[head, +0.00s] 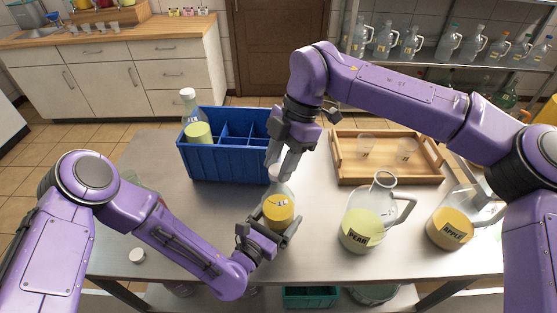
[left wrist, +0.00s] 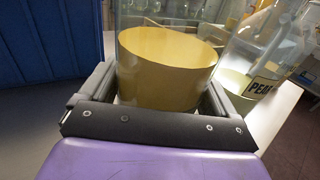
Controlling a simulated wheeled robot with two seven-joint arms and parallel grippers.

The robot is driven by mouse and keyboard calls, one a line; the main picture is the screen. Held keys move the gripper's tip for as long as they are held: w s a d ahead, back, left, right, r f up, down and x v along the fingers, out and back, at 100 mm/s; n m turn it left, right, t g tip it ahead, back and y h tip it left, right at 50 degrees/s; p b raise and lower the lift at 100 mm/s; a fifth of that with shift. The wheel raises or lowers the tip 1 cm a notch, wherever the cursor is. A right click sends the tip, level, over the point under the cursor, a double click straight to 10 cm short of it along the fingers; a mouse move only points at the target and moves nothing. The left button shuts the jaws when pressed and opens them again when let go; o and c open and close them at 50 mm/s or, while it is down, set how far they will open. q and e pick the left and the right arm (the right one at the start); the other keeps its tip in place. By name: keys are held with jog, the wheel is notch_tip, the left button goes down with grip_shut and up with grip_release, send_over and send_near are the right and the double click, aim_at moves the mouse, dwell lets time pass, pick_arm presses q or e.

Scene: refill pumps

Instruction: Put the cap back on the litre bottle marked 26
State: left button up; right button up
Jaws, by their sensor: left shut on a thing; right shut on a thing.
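My right gripper (head: 282,164) points down at the bottle's top, shut on a small white thing that looks like the cap (head: 275,171). The fingers partly hide it and the bottle's mouth, so I cannot tell whether it is seated.
A blue divided crate (head: 228,171) with a capped bottle (head: 198,121) stands behind left. A loose white cap (head: 137,255) lies front left. The PEAR jug (head: 362,225) and APPLE jug (head: 452,228) stand right, a wooden tray (head: 388,178) with glasses behind them.

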jog(key=m+t, duration=0.1)
jog(key=m, duration=0.2)
jog(key=m+t+y, duration=0.1)
jog(key=m, duration=0.3)
jog(key=shift+s+d+t, duration=0.1)
jog(key=shift+d+t, duration=0.1)
jog(key=shift+t, duration=0.2)
jog(key=m+t, duration=0.1)
jog(key=m, duration=0.2)
jog(key=m+t, duration=0.1)
jog(key=m, duration=0.1)
jog(key=shift+s+a+m+h, duration=0.1)
jog(key=shift+s+m+h, duration=0.05)
jog(key=shift+m+h, duration=0.2)
jog(key=shift+m+t, duration=0.3)
jog(key=shift+m, duration=0.35)
jog(key=o, duration=1)
jog(key=shift+r, duration=0.1)
